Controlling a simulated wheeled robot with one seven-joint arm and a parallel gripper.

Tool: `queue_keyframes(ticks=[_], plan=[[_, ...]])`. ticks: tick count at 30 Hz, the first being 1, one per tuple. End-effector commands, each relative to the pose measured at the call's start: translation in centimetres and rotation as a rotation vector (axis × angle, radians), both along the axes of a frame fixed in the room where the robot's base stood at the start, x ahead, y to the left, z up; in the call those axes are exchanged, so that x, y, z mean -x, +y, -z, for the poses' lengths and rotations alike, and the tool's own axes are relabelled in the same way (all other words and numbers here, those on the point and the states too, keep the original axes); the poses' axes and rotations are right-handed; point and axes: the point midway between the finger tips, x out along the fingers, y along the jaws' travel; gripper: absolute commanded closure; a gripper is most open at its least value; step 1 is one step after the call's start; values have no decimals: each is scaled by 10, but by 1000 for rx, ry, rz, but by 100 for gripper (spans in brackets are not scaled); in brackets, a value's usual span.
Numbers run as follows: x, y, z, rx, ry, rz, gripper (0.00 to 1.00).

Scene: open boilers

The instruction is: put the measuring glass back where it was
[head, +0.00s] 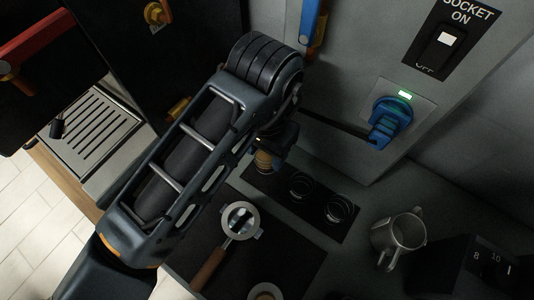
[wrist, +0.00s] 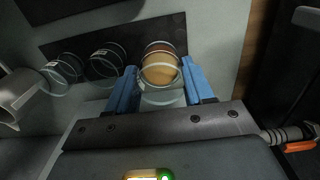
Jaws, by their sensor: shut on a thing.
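The measuring glass (wrist: 161,72), with brown and tan contents, is between the blue fingers of my gripper (wrist: 159,66) in the wrist view. My gripper is shut on it. In the head view the glass (head: 264,162) shows below my gripper (head: 272,144), at the upper left end of a dark strip mat (head: 316,214). Two empty glasses stand on this mat, a middle one (head: 300,185) and an outer one (head: 339,209). The held glass is in line with them. I cannot tell whether its base touches the mat.
A metal jug (head: 398,240) stands right of the mat. A portafilter (head: 240,220) with a wooden handle lies on a dark mat (head: 285,262) in front. A drip tray (head: 95,128) is at left.

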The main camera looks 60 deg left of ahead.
Motion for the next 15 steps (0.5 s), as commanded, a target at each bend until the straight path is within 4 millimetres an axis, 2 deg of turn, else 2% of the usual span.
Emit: queue_keyframes(ticks=[1,8,15], plan=[[0,0,7,-1,0,0,87],[0,0,14,-1,-2,0,87],[1,0,43,-2,1,0,87]])
